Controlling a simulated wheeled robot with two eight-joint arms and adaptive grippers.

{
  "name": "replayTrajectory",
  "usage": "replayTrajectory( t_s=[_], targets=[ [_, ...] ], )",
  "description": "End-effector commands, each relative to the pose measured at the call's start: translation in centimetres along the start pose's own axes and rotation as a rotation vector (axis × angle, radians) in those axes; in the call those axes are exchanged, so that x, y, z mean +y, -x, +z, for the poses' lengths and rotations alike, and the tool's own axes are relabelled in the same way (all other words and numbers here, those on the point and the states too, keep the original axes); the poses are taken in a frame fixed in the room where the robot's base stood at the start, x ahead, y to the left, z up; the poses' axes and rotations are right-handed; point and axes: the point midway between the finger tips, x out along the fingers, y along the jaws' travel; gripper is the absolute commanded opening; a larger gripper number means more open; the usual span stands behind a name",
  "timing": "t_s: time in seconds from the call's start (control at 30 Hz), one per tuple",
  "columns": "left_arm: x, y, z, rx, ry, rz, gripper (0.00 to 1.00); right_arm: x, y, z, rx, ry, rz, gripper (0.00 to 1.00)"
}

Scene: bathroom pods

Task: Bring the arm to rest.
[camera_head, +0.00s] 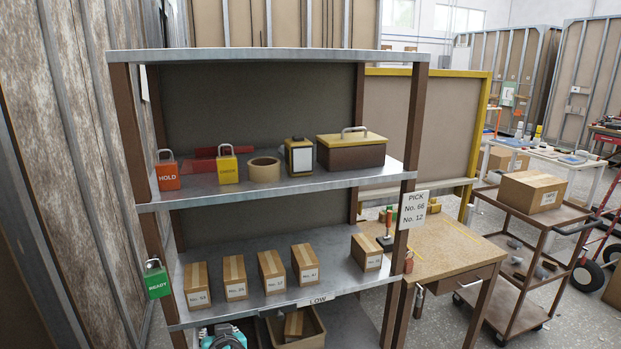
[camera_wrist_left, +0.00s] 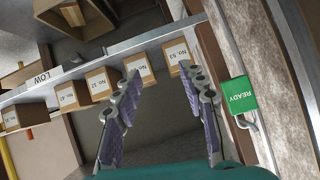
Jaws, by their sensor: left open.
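My left gripper (camera_wrist_left: 160,76) is open and empty in the left wrist view. Its two purple-grey fingers are spread apart, in front of the middle shelf with the small cardboard boxes. The box nearest the fingertips (camera_wrist_left: 178,58) shows beyond them, apparently untouched. In the head view only a teal part of my left arm (camera_head: 222,341) shows at the bottom edge, below the front of that shelf; the fingers are hidden there. My right gripper is in neither view.
The shelf unit (camera_head: 280,197) carries padlocks, tape and a brown case above several boxes. A green READY padlock (camera_head: 157,279) hangs on its left post, right of my fingers in the wrist view (camera_wrist_left: 239,94). An open bin (camera_head: 320,338) stands below. A workbench (camera_head: 445,262) and cart (camera_head: 560,215) stand right.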

Motion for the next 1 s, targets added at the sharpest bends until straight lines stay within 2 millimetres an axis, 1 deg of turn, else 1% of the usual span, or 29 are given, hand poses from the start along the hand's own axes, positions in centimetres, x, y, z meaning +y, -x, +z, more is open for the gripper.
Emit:
replayTrajectory(
  t_s=[0.03,0.17,0.2,0.3,0.4,0.5,0.6,0.7,1.0],
  targets=[
    [-1.2,1.4,1.4,-0.045,-0.009,0.014,0.41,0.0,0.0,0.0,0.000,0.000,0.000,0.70],
    [-2.8,4.8,5.1,-0.155,-0.044,0.081,0.41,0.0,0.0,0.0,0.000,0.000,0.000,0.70],
    [-3.1,5.9,6.3,-0.186,-0.055,0.106,0.41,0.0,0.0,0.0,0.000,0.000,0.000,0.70],
    [-3.5,8.5,9.3,-0.251,-0.082,0.177,0.41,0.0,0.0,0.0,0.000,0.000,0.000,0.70],
    [-3.5,10.8,11.9,-0.296,-0.103,0.249,0.41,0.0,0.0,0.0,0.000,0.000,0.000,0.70],
    [-3.2,12.4,13.7,-0.324,-0.120,0.308,0.41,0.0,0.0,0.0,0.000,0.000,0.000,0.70],
    [-2.9,13.4,14.8,-0.336,-0.130,0.347,0.41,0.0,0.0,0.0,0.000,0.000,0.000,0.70],
    [-2.7,13.8,15.3,-0.342,-0.135,0.365,0.41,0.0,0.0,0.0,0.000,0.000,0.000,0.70],
    [-2.7,13.9,15.3,-0.342,-0.137,0.368,0.41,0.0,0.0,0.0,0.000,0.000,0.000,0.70]
  ],
)
